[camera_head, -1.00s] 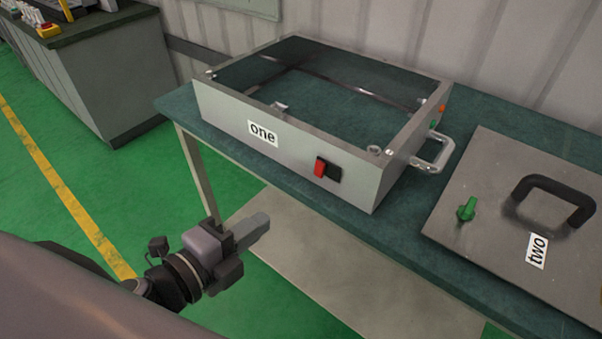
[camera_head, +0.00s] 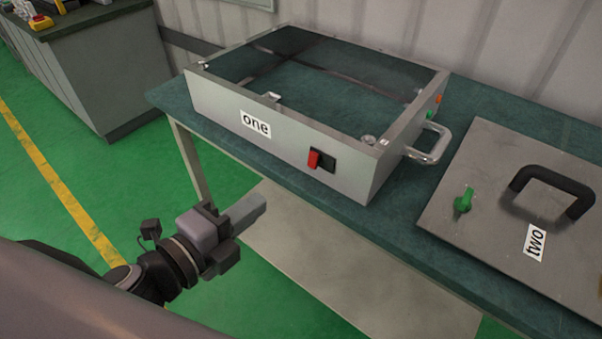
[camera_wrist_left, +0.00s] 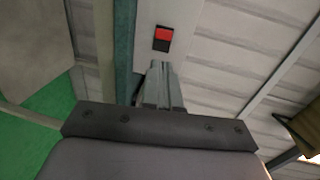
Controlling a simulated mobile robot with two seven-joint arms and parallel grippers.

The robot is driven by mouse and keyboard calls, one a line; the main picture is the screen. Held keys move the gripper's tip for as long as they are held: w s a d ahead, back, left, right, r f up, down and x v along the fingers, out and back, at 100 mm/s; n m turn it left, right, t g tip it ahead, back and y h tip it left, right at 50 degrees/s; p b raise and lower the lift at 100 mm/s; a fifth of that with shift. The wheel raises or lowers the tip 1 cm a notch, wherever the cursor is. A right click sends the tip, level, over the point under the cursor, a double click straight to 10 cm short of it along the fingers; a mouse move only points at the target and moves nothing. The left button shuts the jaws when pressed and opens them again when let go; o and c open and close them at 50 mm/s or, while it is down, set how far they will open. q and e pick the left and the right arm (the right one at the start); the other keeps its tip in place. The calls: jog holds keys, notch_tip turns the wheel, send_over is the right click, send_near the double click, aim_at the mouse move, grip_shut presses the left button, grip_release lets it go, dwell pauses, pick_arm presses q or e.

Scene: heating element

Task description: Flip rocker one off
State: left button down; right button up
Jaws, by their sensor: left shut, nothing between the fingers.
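The box labelled "one" (camera_head: 205,96) is a grey metal frame on the green-topped table. Its rocker switch (camera_head: 315,159) sits on the front face, right of the label, with a red half at left and a black half at right. The rocker also shows in the left wrist view (camera_wrist_left: 163,38), just beyond the fingertips. My left gripper (camera_head: 256,204) is shut and empty, in front of the table and to the lower left of the rocker, apart from it. In the left wrist view the closed fingers (camera_wrist_left: 160,70) point toward the rocker. My right gripper is not in view.
A metal plate labelled "two" (camera_head: 490,190) lies to the right, with a green knob (camera_head: 463,201) and a black handle (camera_head: 552,190). A silver handle (camera_head: 432,146) sticks out of the box's right side. The table's front edge (camera_head: 300,205) lies near my left gripper.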

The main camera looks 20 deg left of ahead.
aim_at(312, 164)
pick_arm(q)
jog(key=b+x, duration=0.4)
jog(key=x, duration=0.7)
jog(key=shift+r, duration=0.1)
jog(key=shift+x, duration=0.85)
